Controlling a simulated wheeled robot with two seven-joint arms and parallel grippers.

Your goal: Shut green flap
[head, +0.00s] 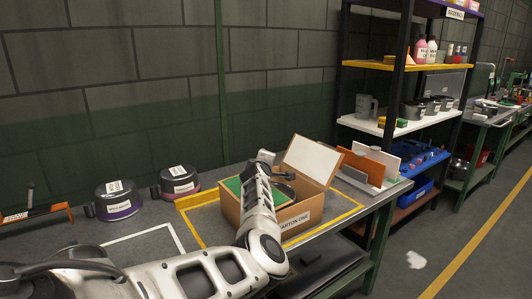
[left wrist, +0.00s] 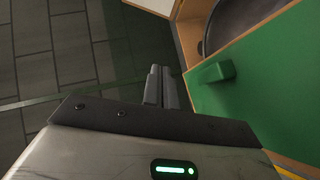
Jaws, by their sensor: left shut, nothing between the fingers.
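The carton (head: 301,215) stands open on the bench in the head view. Its green flap (head: 233,184) is raised on the left side, partly hidden by my left arm. In the left wrist view the green flap (left wrist: 265,85) fills the right side, with a small green block handle (left wrist: 212,72) on it. A dark round pot (left wrist: 232,22) shows inside the carton. My left gripper (left wrist: 162,86) is shut and empty, just left of the handle; I cannot tell whether it touches the flap. My right gripper is not in view.
The carton's pale flap (head: 313,160) stands open at the back right. Two lidded pots, purple-based (head: 118,200) and red-based (head: 179,182), stand left. A rack with upright boards (head: 372,165) is right of the carton. Shelves (head: 400,125) stand beyond.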

